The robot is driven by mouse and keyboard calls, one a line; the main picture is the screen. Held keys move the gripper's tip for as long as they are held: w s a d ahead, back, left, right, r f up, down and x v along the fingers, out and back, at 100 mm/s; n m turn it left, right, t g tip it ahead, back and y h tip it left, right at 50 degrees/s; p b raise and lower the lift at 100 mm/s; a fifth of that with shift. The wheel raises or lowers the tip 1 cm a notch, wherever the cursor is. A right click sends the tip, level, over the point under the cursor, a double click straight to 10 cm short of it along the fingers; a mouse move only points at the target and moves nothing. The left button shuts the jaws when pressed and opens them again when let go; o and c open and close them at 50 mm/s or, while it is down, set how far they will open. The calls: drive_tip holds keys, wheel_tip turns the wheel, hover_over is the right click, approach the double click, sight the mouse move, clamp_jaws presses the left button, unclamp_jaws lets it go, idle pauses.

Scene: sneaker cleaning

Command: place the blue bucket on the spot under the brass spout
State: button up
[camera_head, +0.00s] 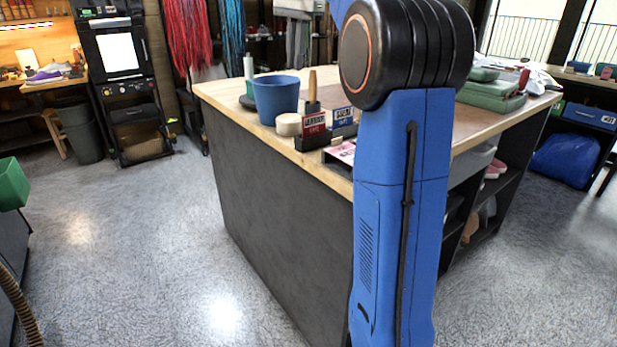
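The blue bucket (277,101) stands upright on the wooden worktop of the central bench, near its left end. My own blue arm link with a black joint fills the middle right of the view and hides part of the bench. My gripper is not in view. I see no brass spout and no spot under it in this view.
Around the bucket on the worktop (225,88) are a white bottle (249,67), a round tan container (288,125) and small card holders (312,138). A grey bin (78,131) stands at the back left. A green container (12,184) is at the left edge. The left floor is clear.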

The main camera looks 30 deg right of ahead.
drive_tip(key=s+a+f+n+t, duration=0.1)
drive_tip(key=s+a+f+n, duration=0.4)
drive_tip(key=s+a+f, duration=0.3)
drive_tip(key=s+a+f+n+t, duration=0.1)
drive_tip(key=s+a+f+n, duration=0.5)
drive_tip(key=s+f, duration=0.8)
drive_tip(key=s+a, duration=0.2)
drive_tip(key=s, duration=0.2)
drive_tip(key=shift+s+f+t+h, duration=0.2)
drive_tip(key=shift+t+h, duration=0.1)
drive_tip(key=shift+t, duration=0.1)
drive_tip(key=shift+o, duration=1.2)
drive_tip(key=s+a+f+n, duration=0.1)
drive_tip(key=s+f+n, duration=0.2)
drive_tip(key=s+f, duration=0.4)
wheel_tip(320, 180, down, 4)
drive_tip(key=shift+s+a+r+n+t, duration=0.2)
drive_tip(key=shift+s+a+n+t, duration=0.1)
drive_tip(key=shift+a+t, duration=0.1)
drive_tip(key=shift+o, duration=0.7)
drive_tip(key=shift+f, duration=0.25)
wheel_tip(320, 180, up, 33)
drive_tip(key=n+h, duration=1.3)
drive_tip(key=n, duration=0.8)
hover_over(277, 101)
drive_tip(key=s+a, duration=0.6)
drive_tip(key=a, duration=0.6)
drive_tip(key=x, duration=1.7)
drive_tip(key=shift+s+d+f, duration=0.25)
drive_tip(key=shift+f, duration=0.05)
